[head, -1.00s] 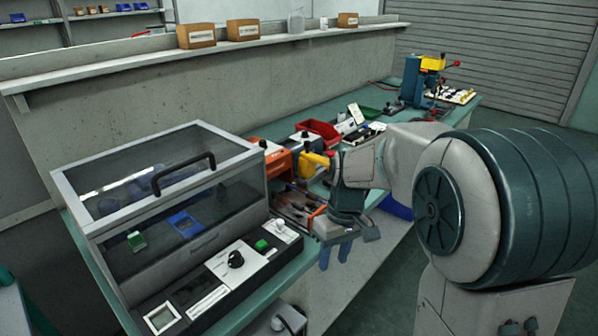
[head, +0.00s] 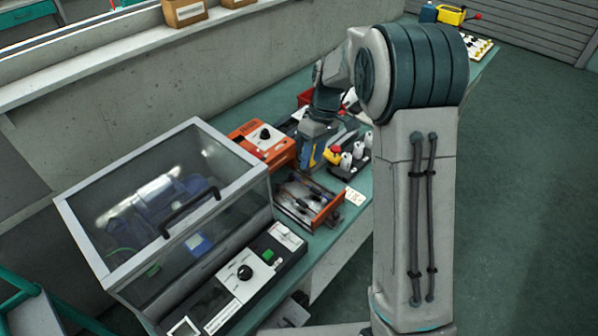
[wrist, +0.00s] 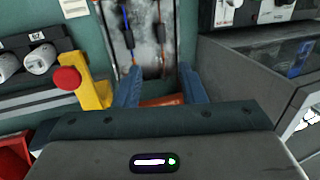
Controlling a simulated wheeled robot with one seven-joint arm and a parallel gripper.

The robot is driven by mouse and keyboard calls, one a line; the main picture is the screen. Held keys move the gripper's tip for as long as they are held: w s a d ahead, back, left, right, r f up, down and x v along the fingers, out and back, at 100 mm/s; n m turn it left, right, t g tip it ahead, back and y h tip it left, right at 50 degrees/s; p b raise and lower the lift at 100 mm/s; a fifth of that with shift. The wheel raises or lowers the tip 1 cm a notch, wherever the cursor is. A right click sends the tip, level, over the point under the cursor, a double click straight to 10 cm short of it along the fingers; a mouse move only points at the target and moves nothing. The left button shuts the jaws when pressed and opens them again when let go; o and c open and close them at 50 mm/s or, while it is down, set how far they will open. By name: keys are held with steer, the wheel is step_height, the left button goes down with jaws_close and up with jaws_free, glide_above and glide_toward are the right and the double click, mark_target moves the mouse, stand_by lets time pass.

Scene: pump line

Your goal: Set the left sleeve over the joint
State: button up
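Two thin wires lie side by side over a grey metal tray (wrist: 144,58) in the wrist view. The left wire (wrist: 126,16) shows blue and orange, with a dark sleeve-like piece (wrist: 129,38) on it. The right wire (wrist: 161,10) has a similar dark piece (wrist: 162,33). Which piece covers a joint is too small to tell. In the head view the tray with its orange edge (head: 328,214) is on the bench. My gripper (wrist: 159,72) is open, its blue fingers apart and nothing seen between them but the tray's near edge. In the head view my gripper (head: 306,158) is behind the tray.
A clear-lidded case (head: 160,205) stands left of the tray, with a control panel (head: 240,275) before it. An orange box (head: 262,140) is behind. A yellow tool with a red knob (wrist: 90,88) and white cylinders (wrist: 40,58) are close to my gripper's left in the wrist view.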

mark_target(302, 201)
steer(key=p+x, duration=0.2)
steer(key=x, duration=1.1)
steer(key=shift+s+a+f, duration=0.15)
steer(key=shift+a+f, duration=0.05)
steer(key=shift+c, duration=0.4)
